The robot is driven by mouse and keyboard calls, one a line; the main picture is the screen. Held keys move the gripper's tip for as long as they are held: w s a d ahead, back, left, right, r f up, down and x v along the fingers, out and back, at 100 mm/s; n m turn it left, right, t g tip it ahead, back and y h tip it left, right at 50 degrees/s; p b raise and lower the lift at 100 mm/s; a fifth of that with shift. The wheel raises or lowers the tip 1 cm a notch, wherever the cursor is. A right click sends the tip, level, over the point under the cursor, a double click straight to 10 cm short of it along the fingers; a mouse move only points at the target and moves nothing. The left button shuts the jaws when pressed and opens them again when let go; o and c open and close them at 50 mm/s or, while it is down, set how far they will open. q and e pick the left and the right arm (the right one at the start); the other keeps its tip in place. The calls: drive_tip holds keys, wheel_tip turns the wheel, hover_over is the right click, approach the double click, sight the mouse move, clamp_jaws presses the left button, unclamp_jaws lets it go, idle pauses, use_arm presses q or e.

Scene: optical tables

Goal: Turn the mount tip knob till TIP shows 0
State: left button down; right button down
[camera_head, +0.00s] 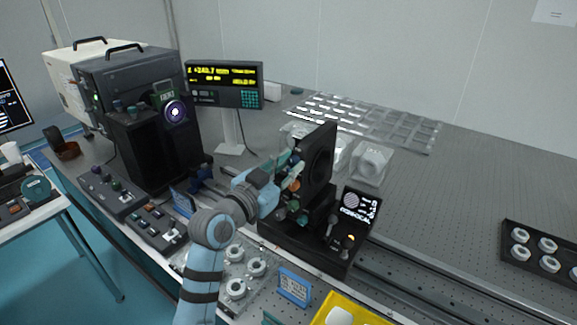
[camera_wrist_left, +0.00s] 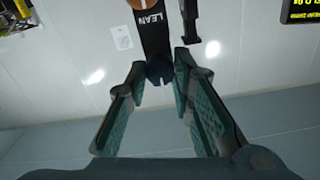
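The black mount (camera_head: 319,158) stands upright on a dark base on the table, with a round opening in its plate. My left gripper (camera_head: 290,168) is at the mount's left side and partly hides its knobs. The green fingers of my left gripper (camera_wrist_left: 161,66) are apart on either side of the knob, with small gaps showing. An orange knob (camera_head: 295,185) shows beside the gripper. My right gripper is out of view.
A readout with yellow digits (camera_head: 224,74) stands behind. Dark instruments (camera_head: 135,120) and control boxes (camera_head: 110,192) fill the left. Clear boxes (camera_head: 371,162) stand behind the mount. A yellow bin (camera_head: 345,310) is in front. The table's right middle is mostly free.

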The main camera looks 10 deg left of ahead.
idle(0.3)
use_arm(q)
drive_tip(key=n+p, duration=0.3)
drive_tip(key=shift+r, duration=0.15)
drive_tip(key=n+p, duration=0.3)
drive_tip(key=shift+n, duration=0.4)
drive_tip(key=n+p, duration=0.2)
drive_tip(key=n, duration=0.1)
drive_tip(key=shift+a+n+p, duration=0.1)
drive_tip(key=shift+n+p, duration=0.2)
drive_tip(key=n+p, duration=0.2)
drive_tip(key=n, duration=0.2)
drive_tip(key=shift+n, duration=0.3)
drive_tip(key=n+p, duration=0.2)
drive_tip(key=n, duration=0.1)
drive_tip(key=shift+f, duration=0.2)
drive_tip(key=n, duration=0.3)
drive_tip(key=shift+p, duration=0.3)
drive_tip(key=n, duration=0.4)
drive_tip(key=shift+f+n, duration=0.15)
drive_tip(key=shift+n, duration=2.15)
